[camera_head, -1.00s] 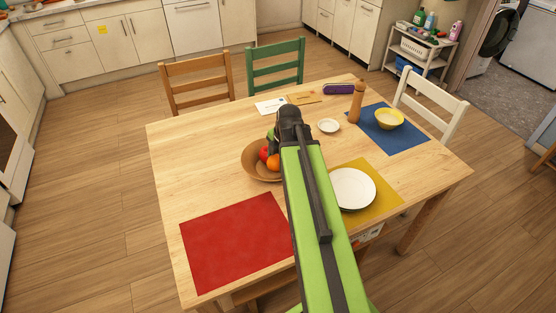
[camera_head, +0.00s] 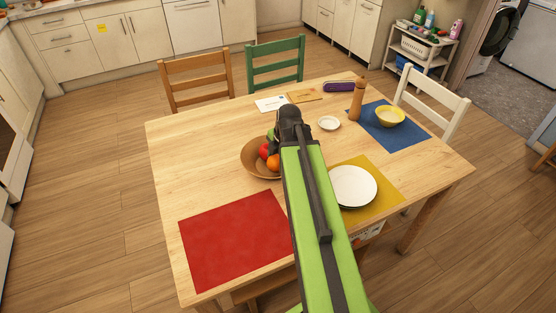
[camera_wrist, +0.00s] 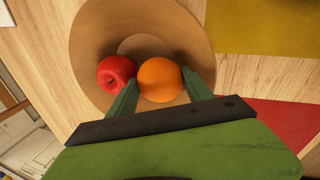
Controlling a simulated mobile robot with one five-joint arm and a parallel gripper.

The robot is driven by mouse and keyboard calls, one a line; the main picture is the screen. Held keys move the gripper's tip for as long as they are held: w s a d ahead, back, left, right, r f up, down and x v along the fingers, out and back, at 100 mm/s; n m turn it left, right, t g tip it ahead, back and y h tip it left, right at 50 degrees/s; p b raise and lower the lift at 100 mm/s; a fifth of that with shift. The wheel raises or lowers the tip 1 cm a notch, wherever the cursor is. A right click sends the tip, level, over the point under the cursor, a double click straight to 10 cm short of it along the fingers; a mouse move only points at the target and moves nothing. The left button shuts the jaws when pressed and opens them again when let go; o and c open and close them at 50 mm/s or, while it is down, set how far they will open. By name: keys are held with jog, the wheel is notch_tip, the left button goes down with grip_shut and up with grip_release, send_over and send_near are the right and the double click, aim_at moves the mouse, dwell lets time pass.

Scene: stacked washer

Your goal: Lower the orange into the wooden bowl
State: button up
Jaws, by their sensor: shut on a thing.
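The orange (camera_wrist: 160,79) is between the two fingers of my gripper (camera_wrist: 160,88), which is shut on it, over the wooden bowl (camera_wrist: 190,32) in the wrist view. The orange (camera_head: 273,162) also shows in the head view at the right side of the bowl (camera_head: 250,164), partly beside my arm. A red apple (camera_wrist: 117,74) is in the bowl, left of the orange in the wrist view. I cannot tell whether the orange touches the bowl. My arm hides the bowl's right part in the head view, and the fingertips are hidden there.
The table holds a red placemat (camera_head: 235,240), a yellow placemat (camera_head: 385,190) with a white plate (camera_head: 352,186), and a blue placemat (camera_head: 405,138) with a yellow bowl (camera_head: 390,116). A pepper mill (camera_head: 356,101) and small white dish (camera_head: 329,123) stand farther back. The table left of the bowl is clear.

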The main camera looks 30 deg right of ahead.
jog(key=o, duration=1.6)
jog(key=shift+s, duration=0.1)
jog(key=p+v, duration=1.7)
jog(key=shift+r, duration=0.25)
